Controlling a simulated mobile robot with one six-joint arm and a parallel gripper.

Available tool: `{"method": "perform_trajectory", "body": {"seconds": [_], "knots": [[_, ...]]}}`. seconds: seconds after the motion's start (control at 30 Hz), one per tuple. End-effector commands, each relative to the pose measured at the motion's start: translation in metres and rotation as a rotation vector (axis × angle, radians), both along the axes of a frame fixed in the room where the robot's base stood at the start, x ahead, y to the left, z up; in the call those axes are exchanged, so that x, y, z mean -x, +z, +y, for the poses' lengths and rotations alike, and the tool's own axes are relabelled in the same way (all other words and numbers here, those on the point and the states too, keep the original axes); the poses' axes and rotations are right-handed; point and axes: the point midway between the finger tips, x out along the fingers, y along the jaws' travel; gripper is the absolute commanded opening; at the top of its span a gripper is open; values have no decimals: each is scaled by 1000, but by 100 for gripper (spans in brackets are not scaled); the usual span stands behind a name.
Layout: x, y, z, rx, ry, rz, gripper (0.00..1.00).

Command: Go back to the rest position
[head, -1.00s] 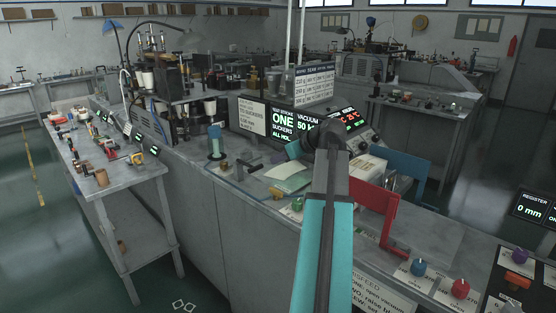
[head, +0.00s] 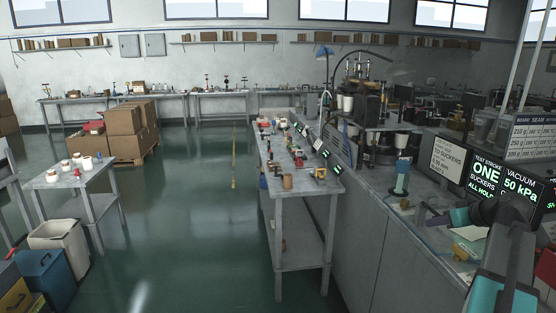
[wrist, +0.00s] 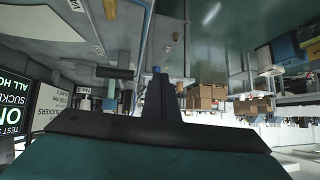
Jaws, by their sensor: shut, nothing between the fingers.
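My arm shows at the right edge of the head view, with a teal link rising to a dark joint. My gripper (head: 430,216) points left from there, above the grey machine bench (head: 385,240). In the wrist view, which is upside down, its dark fingers (wrist: 160,85) are together with nothing between them. No held object shows.
A narrow table (head: 305,187) with small tools stands left of the bench. Stacked cardboard boxes (head: 125,125) stand on a pallet further back. A white bin (head: 58,243) and blue bin (head: 45,277) are at lower left. The green floor (head: 185,220) between is clear.

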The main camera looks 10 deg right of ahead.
Motion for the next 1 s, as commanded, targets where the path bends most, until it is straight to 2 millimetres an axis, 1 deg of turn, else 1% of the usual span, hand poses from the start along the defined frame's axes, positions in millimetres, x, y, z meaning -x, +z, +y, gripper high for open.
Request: {"method": "perform_trajectory", "body": {"seconds": [0.03,0.2,0.27,0.3,0.47,0.5,0.63,0.77,0.8,0.87,1.0], "knots": [[-13,-18,17,-19,30,15,0],[-45,-71,66,-74,109,65,0],[-53,-90,84,-90,135,87,0],[-58,-103,95,-100,152,101,0],[-73,-153,143,-134,217,164,0],[-75,-166,155,-142,234,182,0],[-80,-207,194,-163,281,238,0],[-79,-247,232,-183,323,300,0],[-78,-260,244,-190,336,320,0],[-75,-278,261,-197,354,350,0],[-65,-320,302,-213,393,425,0]]}}
